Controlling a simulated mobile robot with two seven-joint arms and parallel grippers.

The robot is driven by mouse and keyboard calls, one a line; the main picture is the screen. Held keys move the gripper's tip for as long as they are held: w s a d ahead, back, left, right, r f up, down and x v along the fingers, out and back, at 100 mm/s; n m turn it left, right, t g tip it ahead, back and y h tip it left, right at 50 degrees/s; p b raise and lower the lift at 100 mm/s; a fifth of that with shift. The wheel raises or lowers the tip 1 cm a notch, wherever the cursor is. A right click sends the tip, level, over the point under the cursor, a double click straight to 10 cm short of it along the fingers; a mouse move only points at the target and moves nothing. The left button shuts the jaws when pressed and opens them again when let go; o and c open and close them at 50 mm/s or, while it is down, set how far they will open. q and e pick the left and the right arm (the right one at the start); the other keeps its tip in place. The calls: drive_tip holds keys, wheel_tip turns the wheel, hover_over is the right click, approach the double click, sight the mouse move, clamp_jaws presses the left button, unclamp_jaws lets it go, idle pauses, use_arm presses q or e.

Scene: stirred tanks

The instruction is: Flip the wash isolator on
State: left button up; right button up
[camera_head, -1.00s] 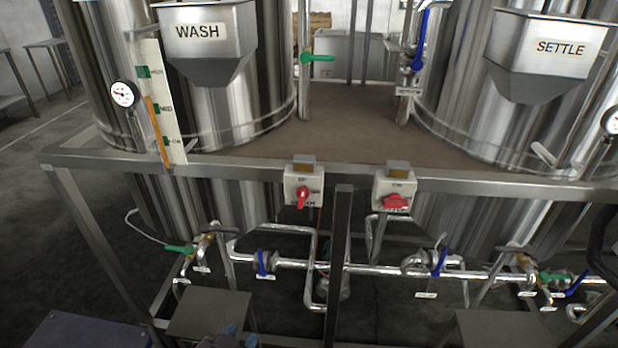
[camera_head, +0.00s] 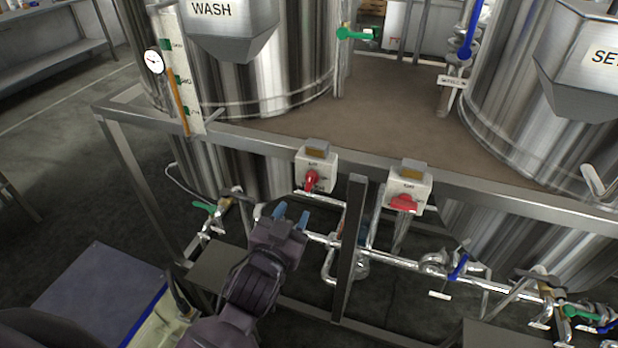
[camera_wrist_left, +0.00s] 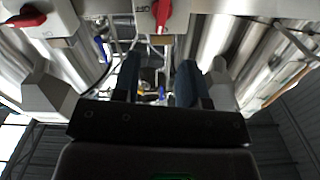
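The isolator below the WASH tank is a pale box (camera_head: 327,172) on the frame rail. Its red handle (camera_head: 311,181) stands roughly upright. Box and handle also show in the left wrist view, which sees them upside down, with the handle (camera_wrist_left: 163,12) beside the word OFF. A second isolator box (camera_head: 417,188) to the right has its red handle (camera_head: 404,203) lying crosswise. My left gripper (camera_head: 291,217) is open and empty, below and left of the wash isolator, apart from it. In the left wrist view its fingers (camera_wrist_left: 158,78) are spread. My right gripper is not in view.
The steel rail (camera_head: 245,148) carries both boxes. An upright post (camera_head: 350,245) stands between and below them. Pipes and valves (camera_head: 440,262) run underneath. The WASH tank (camera_head: 290,75) stands behind the rail. A grey box (camera_head: 100,295) with a blue edge is at lower left.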

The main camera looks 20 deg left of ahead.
sight(309, 182)
use_arm(q)
drive_tip(key=w, duration=1)
drive_tip(key=shift+w+d, duration=0.1)
drive_tip(key=shift+w, duration=0.2)
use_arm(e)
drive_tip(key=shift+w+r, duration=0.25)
use_arm(q)
drive_tip(key=shift+c, duration=0.3)
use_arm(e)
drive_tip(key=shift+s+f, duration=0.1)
